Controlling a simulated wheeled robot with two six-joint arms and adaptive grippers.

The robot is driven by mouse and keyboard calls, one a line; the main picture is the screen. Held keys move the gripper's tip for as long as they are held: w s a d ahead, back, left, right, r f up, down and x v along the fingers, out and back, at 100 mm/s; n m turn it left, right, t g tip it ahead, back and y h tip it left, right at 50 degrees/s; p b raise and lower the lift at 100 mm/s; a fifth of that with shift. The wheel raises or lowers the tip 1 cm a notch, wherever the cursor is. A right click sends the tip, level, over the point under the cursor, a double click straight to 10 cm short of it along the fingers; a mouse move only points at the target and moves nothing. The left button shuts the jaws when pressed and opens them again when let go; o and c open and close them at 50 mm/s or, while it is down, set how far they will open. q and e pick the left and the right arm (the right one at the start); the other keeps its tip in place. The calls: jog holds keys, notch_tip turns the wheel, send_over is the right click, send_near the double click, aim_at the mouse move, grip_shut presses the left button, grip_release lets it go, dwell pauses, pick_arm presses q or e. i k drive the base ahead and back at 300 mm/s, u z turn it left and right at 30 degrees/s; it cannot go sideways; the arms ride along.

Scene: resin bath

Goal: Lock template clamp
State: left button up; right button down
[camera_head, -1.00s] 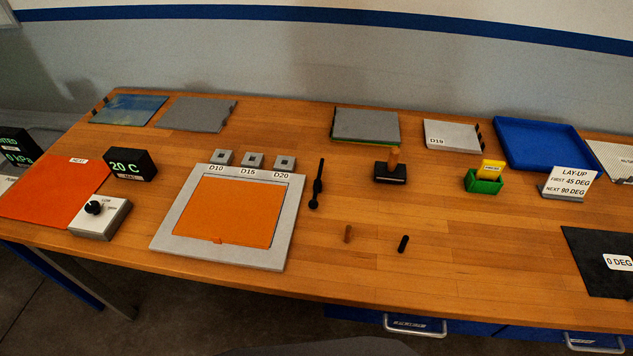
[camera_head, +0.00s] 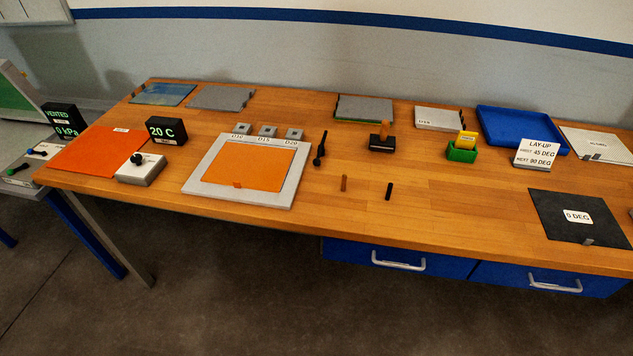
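A light grey square frame (camera_head: 198,182) with an orange sheet (camera_head: 240,166) inside it lies left of the middle of the wooden table. Three small grey blocks (camera_head: 267,131) labelled D10, D15 and D20 stand along its far edge. A black lever-like part (camera_head: 320,150), which may be the clamp, stands just right of the frame, with its handle pointing away from me. Whether it is locked cannot be told. Neither of my grippers is in view.
On the wooden table (camera_head: 440,215), an orange sheet (camera_head: 97,152), a control box with a black knob (camera_head: 140,170) and a 20 C display (camera_head: 167,131) are on the left. A blue tray (camera_head: 520,131) and a black sheet (camera_head: 577,217) are on the right.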

aim_at(316, 161)
jog(key=k, duration=0.5)
jog(key=u, duration=0.6)
jog(key=i, duration=1.2)
jog(key=z, duration=0.6)
